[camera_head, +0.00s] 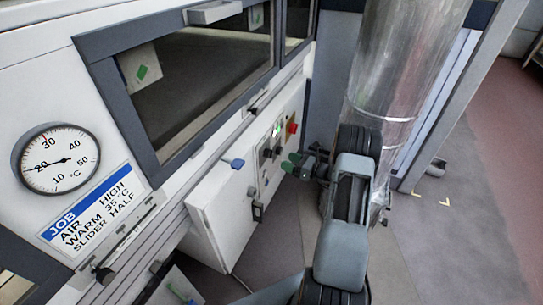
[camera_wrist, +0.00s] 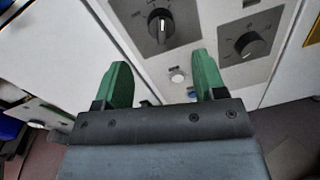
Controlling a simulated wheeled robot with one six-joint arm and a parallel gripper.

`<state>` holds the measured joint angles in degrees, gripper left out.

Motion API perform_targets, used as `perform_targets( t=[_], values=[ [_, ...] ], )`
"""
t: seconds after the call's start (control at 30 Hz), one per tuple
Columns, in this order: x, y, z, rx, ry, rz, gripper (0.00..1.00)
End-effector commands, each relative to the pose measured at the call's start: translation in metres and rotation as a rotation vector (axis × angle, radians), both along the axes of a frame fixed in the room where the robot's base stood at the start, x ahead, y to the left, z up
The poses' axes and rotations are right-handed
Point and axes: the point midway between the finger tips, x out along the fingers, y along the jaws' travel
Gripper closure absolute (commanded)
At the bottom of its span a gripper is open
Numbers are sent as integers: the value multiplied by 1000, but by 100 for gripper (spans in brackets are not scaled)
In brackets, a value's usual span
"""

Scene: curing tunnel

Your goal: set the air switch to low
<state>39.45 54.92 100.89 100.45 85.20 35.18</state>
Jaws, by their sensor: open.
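A control panel (camera_head: 270,164) on the white machine front carries dark knobs and a red button (camera_head: 292,127). In the wrist view, one black rotary knob (camera_wrist: 160,24) on a grey plate has a pale pointer mark. A second black knob (camera_wrist: 250,45) sits on another grey plate to its right. The lettering is too small to read, so I cannot tell which one is the air switch. My gripper (camera_wrist: 162,80), with green fingers, is open and empty, below the knobs in the picture. In the head view my gripper (camera_head: 293,164) is close to the panel.
A job card (camera_head: 92,212) reads AIR HIGH, WARM 35 °C, SLIDER HALF. A round dial gauge (camera_head: 56,158) is above it. A round pale button (camera_wrist: 178,77) shows between my fingers. A large shiny duct (camera_head: 400,60) stands at right.

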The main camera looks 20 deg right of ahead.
Motion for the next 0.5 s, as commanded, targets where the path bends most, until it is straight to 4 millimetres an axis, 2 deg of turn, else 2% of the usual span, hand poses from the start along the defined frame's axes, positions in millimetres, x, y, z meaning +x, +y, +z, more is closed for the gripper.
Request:
perform_targets(
  t=[0.2,0.5],
  values=[
    [31,25,0,0,-1,4,36],
    [54,43,2,6,-5,2,36]
  ],
)
